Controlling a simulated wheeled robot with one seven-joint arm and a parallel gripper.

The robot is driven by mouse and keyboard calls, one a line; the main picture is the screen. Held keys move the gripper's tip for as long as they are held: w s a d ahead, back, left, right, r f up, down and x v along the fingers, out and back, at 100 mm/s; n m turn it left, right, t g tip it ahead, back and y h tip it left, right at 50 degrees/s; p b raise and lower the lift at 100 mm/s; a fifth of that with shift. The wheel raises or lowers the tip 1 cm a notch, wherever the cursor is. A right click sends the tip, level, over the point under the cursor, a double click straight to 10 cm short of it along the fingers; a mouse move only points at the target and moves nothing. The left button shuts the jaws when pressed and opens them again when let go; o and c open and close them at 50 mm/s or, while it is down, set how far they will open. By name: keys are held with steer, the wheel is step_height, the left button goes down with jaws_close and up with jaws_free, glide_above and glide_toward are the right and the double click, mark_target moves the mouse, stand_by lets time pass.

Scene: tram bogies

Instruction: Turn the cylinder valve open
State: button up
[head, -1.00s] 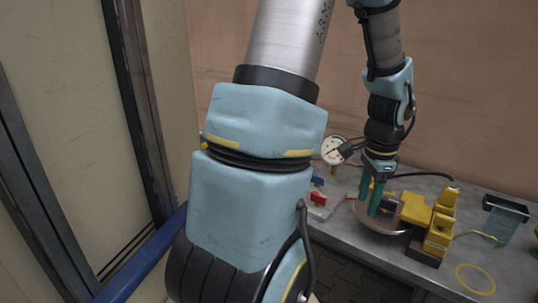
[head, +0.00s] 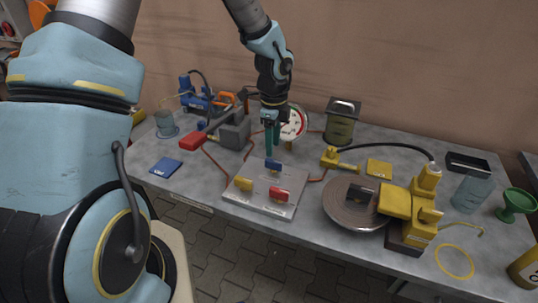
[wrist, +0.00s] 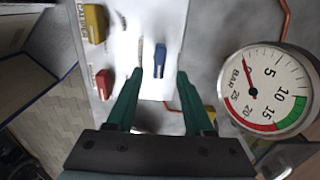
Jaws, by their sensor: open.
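A grey valve panel (head: 248,204) lies on the metal table. It carries a yellow lever (head: 244,184), a red lever (head: 279,193) and a blue lever (head: 273,165). Its printed labels are too small or partly hidden to tell which is the cylinder valve. My gripper (head: 271,140) points down near the back edge of the panel, with its teal fingers apart and empty. In the wrist view, the blue lever (wrist: 160,61) shows between and just beyond the fingertips (wrist: 160,75); contact cannot be told. The yellow lever (wrist: 96,24) and red lever (wrist: 104,83) are to the left.
A round pressure gauge (wrist: 268,90) stands close to the right of my fingers. Right are a round disc (head: 352,214) and a yellow caliper-like unit (head: 411,205). Copper pipes run around the panel.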

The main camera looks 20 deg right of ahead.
mark_target(274, 160)
step_height(274, 160, down, 6)
steer(key=shift+s+f+p, duration=0.1)
steer(key=shift+p, duration=0.35)
jaws_close()
stand_by(0.4)
